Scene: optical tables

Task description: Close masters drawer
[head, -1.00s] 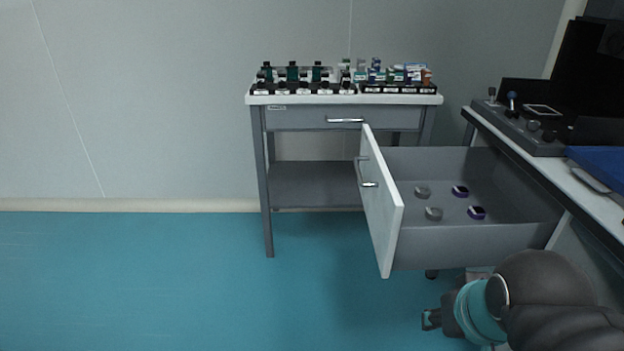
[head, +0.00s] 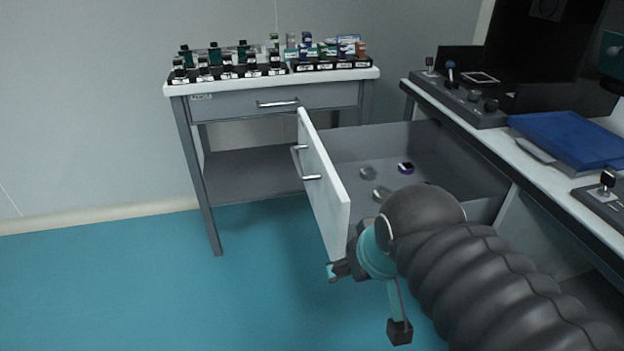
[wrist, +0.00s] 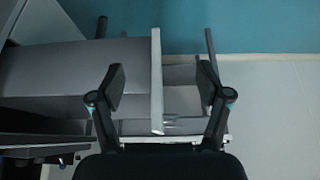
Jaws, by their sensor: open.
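The open drawer (head: 436,160) sticks out from under the desk at the right of the head view, with its white front panel (head: 326,190) facing left. A metal bar handle (head: 304,164) is on that panel. Inside lie several small round grey and purple pieces; my arm hides part of the drawer. My gripper shows only partly in the head view, at the panel's lower near corner. In the wrist view my gripper (wrist: 162,85) is open, with the panel's edge (wrist: 157,80) in line between its fingers. I cannot tell whether they touch.
A grey side table (head: 250,175) with a closed drawer and bottles in racks stands behind. The desk (head: 525,160) at right bears a control box (head: 462,98) and a blue folder (head: 568,140). The blue floor (head: 110,270) at left is clear.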

